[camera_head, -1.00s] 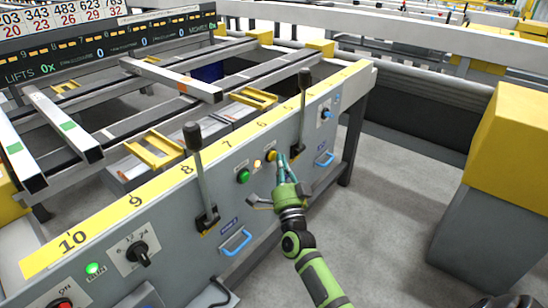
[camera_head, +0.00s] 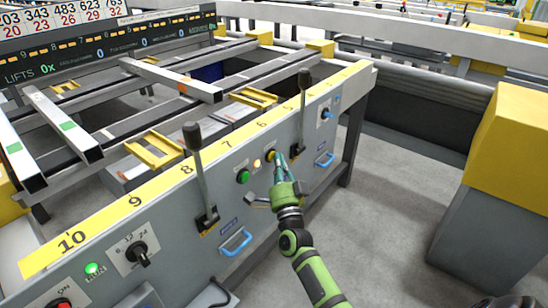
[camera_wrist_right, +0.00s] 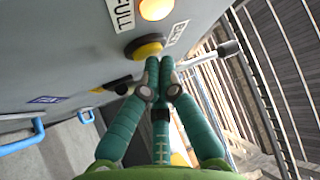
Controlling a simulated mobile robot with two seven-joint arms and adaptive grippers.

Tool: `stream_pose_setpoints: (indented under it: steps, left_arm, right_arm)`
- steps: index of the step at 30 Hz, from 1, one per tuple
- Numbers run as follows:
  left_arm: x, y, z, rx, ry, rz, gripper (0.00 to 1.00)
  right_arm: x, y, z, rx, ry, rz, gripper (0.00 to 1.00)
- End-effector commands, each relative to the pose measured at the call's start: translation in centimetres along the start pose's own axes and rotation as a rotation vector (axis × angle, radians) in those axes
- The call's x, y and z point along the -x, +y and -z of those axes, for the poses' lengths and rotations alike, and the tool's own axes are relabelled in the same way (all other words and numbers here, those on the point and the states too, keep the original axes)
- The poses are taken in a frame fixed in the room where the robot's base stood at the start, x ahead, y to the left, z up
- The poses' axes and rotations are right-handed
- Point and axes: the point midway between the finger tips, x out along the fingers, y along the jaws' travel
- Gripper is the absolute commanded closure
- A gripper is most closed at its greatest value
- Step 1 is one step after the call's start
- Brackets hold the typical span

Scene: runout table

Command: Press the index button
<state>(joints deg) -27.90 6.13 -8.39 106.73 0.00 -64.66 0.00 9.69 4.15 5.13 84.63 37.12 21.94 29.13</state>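A yellow button (camera_head: 271,156) is on the grey panel of the table's front, right of a green button (camera_head: 243,177). In the wrist view the yellow button (camera_wrist_right: 148,50) has a dark collar, with a small white label beside it whose word I cannot read for certain. My right gripper (camera_head: 281,158) is at the panel just right of the yellow button. In the wrist view its fingertips (camera_wrist_right: 159,62) are together, with nothing between them, right at the button's lower edge. I cannot tell whether they touch it. My left gripper is out of view.
A small lit lamp (camera_head: 257,163) sits between the two buttons; the wrist view shows it by a label reading FULL. Tall black-knobbed levers (camera_head: 197,165) (camera_head: 304,105) stand on either side. Blue handles (camera_head: 235,241) are lower on the panel. A yellow-topped grey cabinet (camera_head: 513,145) stands right.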

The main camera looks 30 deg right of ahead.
Motion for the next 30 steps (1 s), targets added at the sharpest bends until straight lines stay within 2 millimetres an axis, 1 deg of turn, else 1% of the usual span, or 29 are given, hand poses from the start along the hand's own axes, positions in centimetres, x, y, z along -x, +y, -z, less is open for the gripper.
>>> stream_pose_setpoints:
  steps: [16,30]
  left_arm:
    - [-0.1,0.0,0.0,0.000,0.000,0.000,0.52]
    - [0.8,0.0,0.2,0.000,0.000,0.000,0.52]
  right_arm:
    - [-0.2,-0.1,-0.2,0.000,-0.002,0.000,1.00]
    - [1.1,-0.1,1.1,0.000,-0.001,0.000,1.00]
